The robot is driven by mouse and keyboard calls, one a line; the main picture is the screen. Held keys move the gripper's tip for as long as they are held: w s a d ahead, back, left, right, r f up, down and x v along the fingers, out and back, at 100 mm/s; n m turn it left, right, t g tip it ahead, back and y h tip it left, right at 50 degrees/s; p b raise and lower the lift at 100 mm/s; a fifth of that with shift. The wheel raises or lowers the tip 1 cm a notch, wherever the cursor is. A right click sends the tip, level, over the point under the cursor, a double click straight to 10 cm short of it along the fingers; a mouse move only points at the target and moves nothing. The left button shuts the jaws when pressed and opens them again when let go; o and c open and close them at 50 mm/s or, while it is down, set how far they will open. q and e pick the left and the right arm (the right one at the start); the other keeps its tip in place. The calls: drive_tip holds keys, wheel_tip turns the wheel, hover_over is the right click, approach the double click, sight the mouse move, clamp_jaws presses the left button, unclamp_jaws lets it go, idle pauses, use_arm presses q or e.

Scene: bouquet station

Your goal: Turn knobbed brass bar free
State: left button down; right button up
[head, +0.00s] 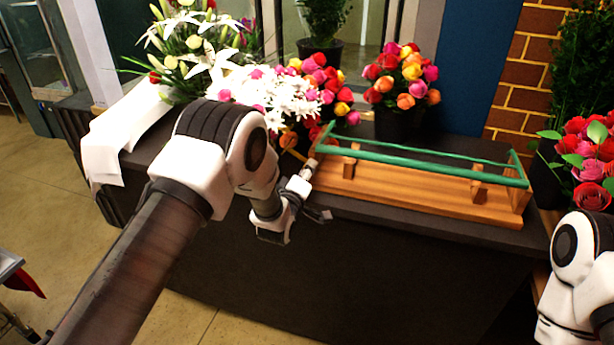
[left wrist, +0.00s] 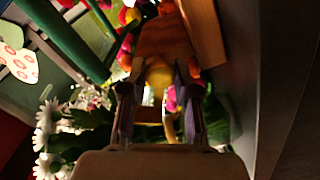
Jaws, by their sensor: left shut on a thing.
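The wooden stand (head: 420,197) with green rails (head: 430,168) lies along the dark counter. A thin yellowish bar (head: 293,154), which looks like the brass bar, shows at the stand's left end. My left gripper (head: 311,170) is at that end, its jaws partly hidden by the wrist. In the left wrist view my left gripper (left wrist: 157,105) has its two fingers on either side of a yellowish knob (left wrist: 158,76) and is shut on it, close against the wood (left wrist: 163,42). Of my right arm only links show at the right edge; its gripper is out of view.
White lilies (head: 205,55), white daisies (head: 285,97) and potted coloured roses (head: 402,78) stand behind and left of the stand. Red and pink roses (head: 590,160) stand at the right. White paper (head: 118,135) hangs over the counter's left end. The floor in front is clear.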

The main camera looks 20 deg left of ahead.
use_arm(q)
drive_tip(key=n+b, duration=0.1)
drive_tip(key=n, duration=0.4)
drive_tip(key=shift+n+b, duration=0.4)
idle(0.3)
drive_tip(key=c, duration=0.9)
unclamp_jaws()
drive_tip(key=shift+o, duration=0.2)
drive_tip(key=shift+s, duration=0.1)
drive_tip(key=s, duration=1.1)
drive_tip(key=shift+s+a, duration=0.25)
drive_tip(key=shift+s, duration=0.15)
